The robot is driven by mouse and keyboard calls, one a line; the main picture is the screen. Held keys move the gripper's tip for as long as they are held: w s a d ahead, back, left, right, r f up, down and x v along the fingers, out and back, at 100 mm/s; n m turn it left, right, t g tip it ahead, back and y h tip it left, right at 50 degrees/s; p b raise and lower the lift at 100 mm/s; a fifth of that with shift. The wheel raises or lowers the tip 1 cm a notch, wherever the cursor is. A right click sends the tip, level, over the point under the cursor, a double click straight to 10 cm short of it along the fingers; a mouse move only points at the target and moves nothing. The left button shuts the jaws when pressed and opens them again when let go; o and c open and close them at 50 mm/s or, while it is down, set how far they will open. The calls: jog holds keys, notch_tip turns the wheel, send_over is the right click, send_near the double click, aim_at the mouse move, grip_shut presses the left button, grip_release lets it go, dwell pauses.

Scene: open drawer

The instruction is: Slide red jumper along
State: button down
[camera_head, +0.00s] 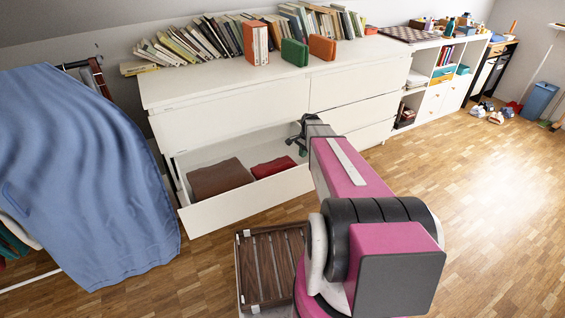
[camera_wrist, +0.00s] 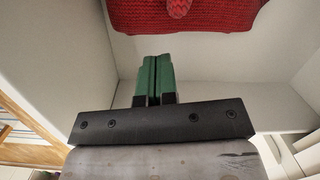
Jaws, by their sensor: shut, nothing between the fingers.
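The red jumper (camera_head: 272,168) lies folded in the open lower drawer (camera_head: 240,208), to the right of a folded brown garment (camera_head: 220,178). In the wrist view the knitted red jumper (camera_wrist: 215,14) shows at the top edge, partly cut off. My gripper (camera_head: 302,151) is over the right part of the drawer, beside the jumper's right end. Its green fingers (camera_wrist: 155,72) are shut together and empty, with a gap of bare white drawer between them and the jumper in the wrist view. I cannot tell their exact height above the drawer floor.
The white dresser (camera_head: 230,108) carries books and boxes on top. A blue cloth (camera_head: 75,170) hangs on a rack at the left. A slatted wooden tray (camera_head: 272,262) is in front of the drawer. Open wood floor (camera_head: 480,190) lies to the right.

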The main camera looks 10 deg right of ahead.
aim_at(283, 166)
jog(key=w+d+f+m, duration=0.1)
jog(key=w+f+m, duration=0.2)
jog(key=s+a, duration=0.1)
jog(key=a, duration=0.2)
jog(key=s+a, duration=0.1)
jog(key=a, duration=0.3)
jog(key=s+a, duration=0.1)
jog(key=a, duration=0.2)
jog(key=shift+s+a+r, duration=0.15)
jog(key=shift+s+a, duration=0.15)
jog(key=shift+a, duration=0.05)
jog(key=shift+a+f, duration=0.2)
jog(key=shift+a, duration=0.05)
jog(key=shift+d+f, duration=0.1)
jog(key=shift+f, duration=0.55)
